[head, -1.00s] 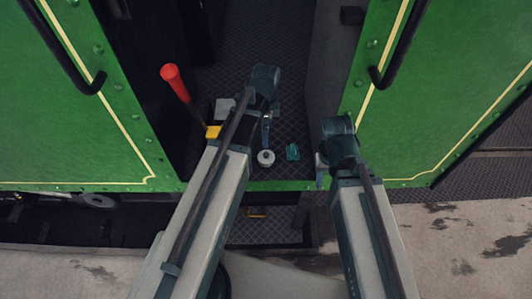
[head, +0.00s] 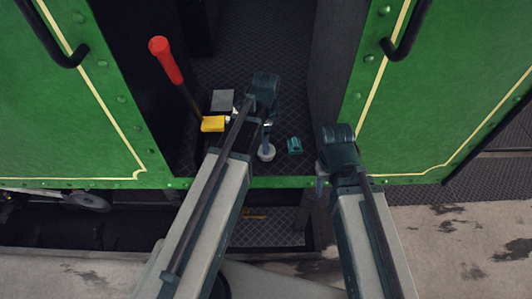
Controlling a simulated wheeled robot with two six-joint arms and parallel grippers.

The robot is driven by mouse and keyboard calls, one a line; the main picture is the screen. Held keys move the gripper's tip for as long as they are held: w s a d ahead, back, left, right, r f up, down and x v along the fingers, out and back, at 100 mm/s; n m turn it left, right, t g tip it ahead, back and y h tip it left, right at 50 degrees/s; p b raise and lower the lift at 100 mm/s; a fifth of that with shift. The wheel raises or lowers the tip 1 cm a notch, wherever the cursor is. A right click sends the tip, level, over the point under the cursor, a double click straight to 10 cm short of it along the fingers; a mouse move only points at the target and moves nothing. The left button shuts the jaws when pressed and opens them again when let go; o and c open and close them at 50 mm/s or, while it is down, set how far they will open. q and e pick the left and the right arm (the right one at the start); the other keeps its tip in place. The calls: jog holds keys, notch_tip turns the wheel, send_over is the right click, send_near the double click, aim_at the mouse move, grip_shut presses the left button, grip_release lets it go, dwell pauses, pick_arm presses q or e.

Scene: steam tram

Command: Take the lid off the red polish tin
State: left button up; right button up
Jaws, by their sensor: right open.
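A small round pale tin-like thing (head: 266,153) stands on the dark tread-plate floor near the doorway's front edge. No red shows on it, so I cannot tell whether it is the red polish tin. My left gripper (head: 267,133) points down just above it, largely hidden by my own wrist. I cannot tell whether it touches the thing or whether its jaws are open. My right gripper (head: 320,178) is open and empty, low at the right side of the doorway, apart from the tin-like thing.
A small teal object (head: 294,146) lies right of the tin-like thing. A yellow block (head: 213,124) and a grey flat piece (head: 222,100) lie to the left, beside a lever with a red grip (head: 166,60). Green panels (head: 440,110) flank the doorway. Floor farther in is clear.

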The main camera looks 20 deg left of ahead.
aim_at(272, 151)
pick_arm(q)
jog(key=shift+w+f+b, duration=0.1)
jog(key=shift+f+b, duration=2.55)
jog(key=shift+r, duration=0.1)
jog(key=c, duration=1)
jog(key=shift+c, duration=0.2)
jog(key=shift+r, duration=0.1)
